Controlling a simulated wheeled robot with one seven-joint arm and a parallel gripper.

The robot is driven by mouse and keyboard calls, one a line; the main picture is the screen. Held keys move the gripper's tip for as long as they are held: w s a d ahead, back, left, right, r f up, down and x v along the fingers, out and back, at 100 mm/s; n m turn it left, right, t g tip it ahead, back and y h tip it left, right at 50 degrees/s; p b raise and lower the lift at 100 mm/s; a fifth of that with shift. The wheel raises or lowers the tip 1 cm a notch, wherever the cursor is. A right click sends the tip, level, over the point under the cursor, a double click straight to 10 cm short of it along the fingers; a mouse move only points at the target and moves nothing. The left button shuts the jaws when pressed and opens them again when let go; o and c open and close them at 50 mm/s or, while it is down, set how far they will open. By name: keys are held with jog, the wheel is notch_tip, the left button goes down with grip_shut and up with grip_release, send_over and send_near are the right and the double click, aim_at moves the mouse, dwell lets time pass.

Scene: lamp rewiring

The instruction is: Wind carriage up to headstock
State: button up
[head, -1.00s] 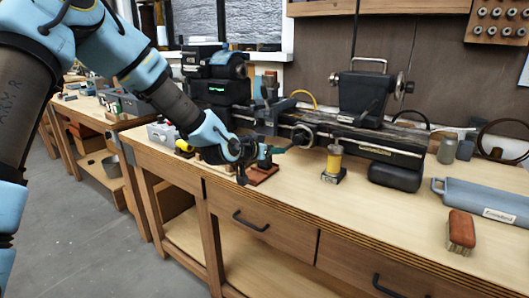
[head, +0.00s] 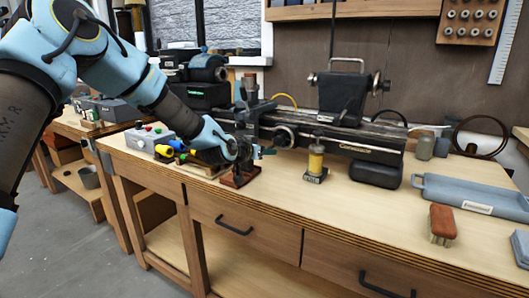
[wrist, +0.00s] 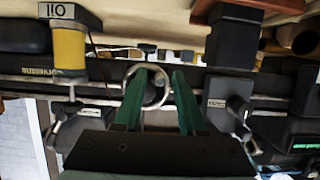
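The lathe stands along the back of the bench. Its dark headstock (head: 203,93) is at the left end of the bed. The carriage (head: 250,112) sits just right of it, with a round handwheel (head: 285,136) on its front. In the wrist view the wheel's metal rim (wrist: 166,92) shows beyond and between my green fingers. My gripper (head: 266,152) is in front of the carriage, a little left of and below the wheel. Its fingers (wrist: 159,75) are apart, with nothing clearly held. Whether they touch the wheel I cannot tell.
A yellow oil can (head: 316,163) stands on the bench right of my gripper; it also shows in the wrist view (wrist: 69,48). The tailstock (head: 343,95) is further right. A brush (head: 442,222) and grey tray (head: 476,194) lie at right.

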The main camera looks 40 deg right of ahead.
grip_shut()
